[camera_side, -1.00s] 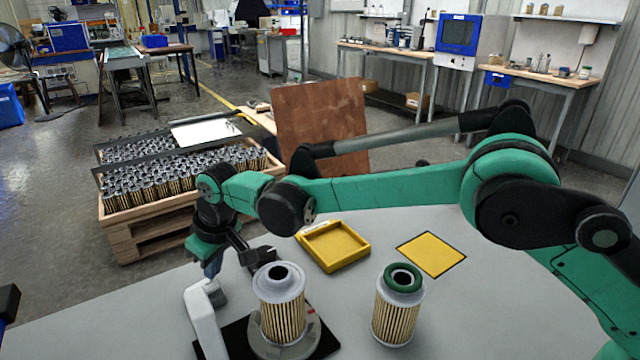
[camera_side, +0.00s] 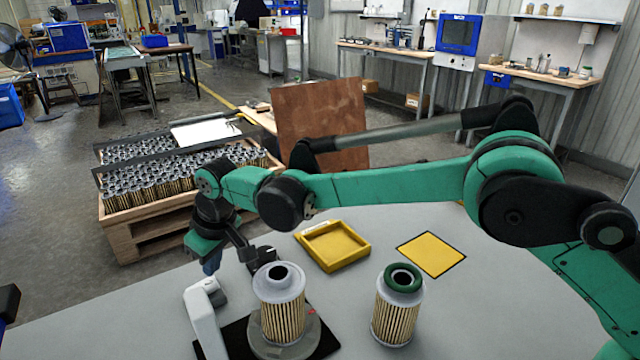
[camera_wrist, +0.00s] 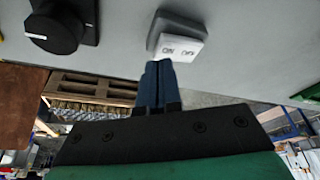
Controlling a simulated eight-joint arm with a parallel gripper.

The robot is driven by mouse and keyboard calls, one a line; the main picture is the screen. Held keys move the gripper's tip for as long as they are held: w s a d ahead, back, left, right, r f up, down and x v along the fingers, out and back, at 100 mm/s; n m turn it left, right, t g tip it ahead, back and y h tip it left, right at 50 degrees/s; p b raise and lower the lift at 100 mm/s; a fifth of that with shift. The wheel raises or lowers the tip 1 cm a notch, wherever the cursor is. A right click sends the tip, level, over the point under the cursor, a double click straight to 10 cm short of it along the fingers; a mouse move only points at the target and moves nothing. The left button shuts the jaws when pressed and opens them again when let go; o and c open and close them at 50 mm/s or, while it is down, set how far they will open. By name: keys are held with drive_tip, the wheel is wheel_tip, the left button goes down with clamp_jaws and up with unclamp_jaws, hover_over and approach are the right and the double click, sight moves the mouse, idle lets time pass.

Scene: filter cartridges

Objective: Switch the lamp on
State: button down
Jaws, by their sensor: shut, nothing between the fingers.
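In the wrist view a white switch block (camera_wrist: 178,38) with two small marks on its face sits on a grey surface. My gripper (camera_wrist: 157,66) is shut and empty, its blue fingers together just below the switch in the picture. I cannot tell whether the tips touch it. In the side view my gripper (camera_side: 211,268) is low over the left part of the table, behind a white upright piece (camera_side: 203,322). I cannot tell whether that piece is the lamp. The switch is not visible in the side view.
A black knob (camera_wrist: 55,28) is left of the switch. A filter cartridge (camera_side: 281,305) stands on a round grey holder close to my gripper. A green-ringed cartridge (camera_side: 397,310), a yellow tray (camera_side: 333,246) and a yellow square (camera_side: 431,254) are further right on the grey table (camera_side: 480,310).

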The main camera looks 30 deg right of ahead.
sight(217, 281)
drive_tip(key=shift+r, duration=2.7)
drive_tip(key=s+d+r+m+t, duration=0.1)
drive_tip(key=s+d+r+m, duration=0.2)
drive_tip(key=d, duration=0.4)
drive_tip(key=s+d+r+t, duration=0.1)
drive_tip(key=s+d+r, duration=0.2)
drive_tip(key=d+r, duration=0.35)
drive_tip(key=s+d+f+m+t, duration=0.1)
drive_tip(key=s+d+f, duration=0.2)
drive_tip(key=s+d, duration=0.2)
drive_tip(key=s+d+f+m+t+h, duration=0.1)
drive_tip(key=s+d+f+m, duration=0.1)
drive_tip(key=s+d, duration=0.4)
drive_tip(key=shift+s+f+h, duration=0.3)
drive_tip(key=shift+s+f, duration=0.45)
